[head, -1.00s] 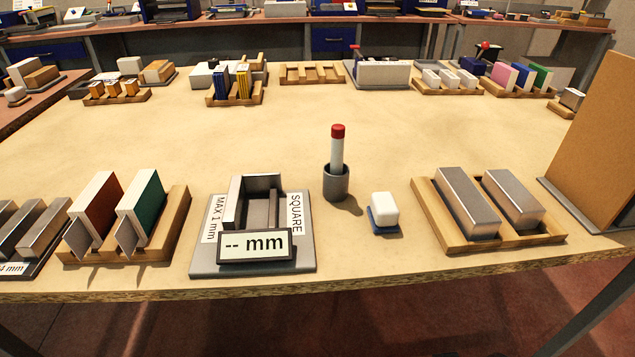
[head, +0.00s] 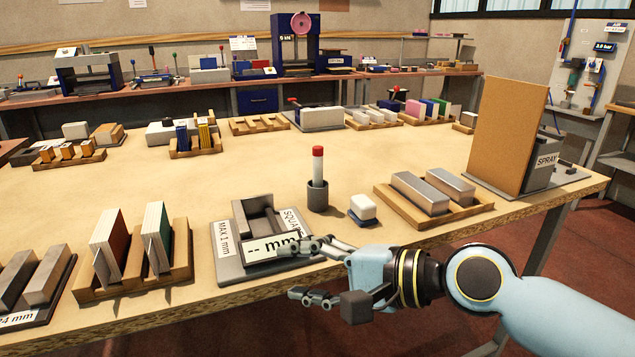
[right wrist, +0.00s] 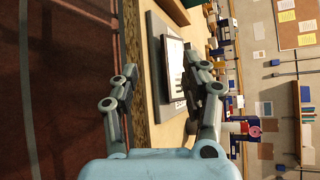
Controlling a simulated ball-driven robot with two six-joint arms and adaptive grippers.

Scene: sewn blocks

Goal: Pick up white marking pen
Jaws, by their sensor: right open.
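The white marking pen (head: 318,165) has a red cap and stands upright in a small dark grey cup (head: 318,198) on the table, behind the square gauge. My right gripper (head: 305,270) is open and empty at the table's front edge, in front of the gauge and nearer to me than the pen. The pen cannot be made out in the right wrist view. My left gripper is not in view.
The square gauge (head: 228,268) with its "-- mm" display lies between my right gripper and the pen cup. A white block on a blue base (head: 363,208) stands right of the cup. A wooden tray (head: 445,216) holds two metal bars.

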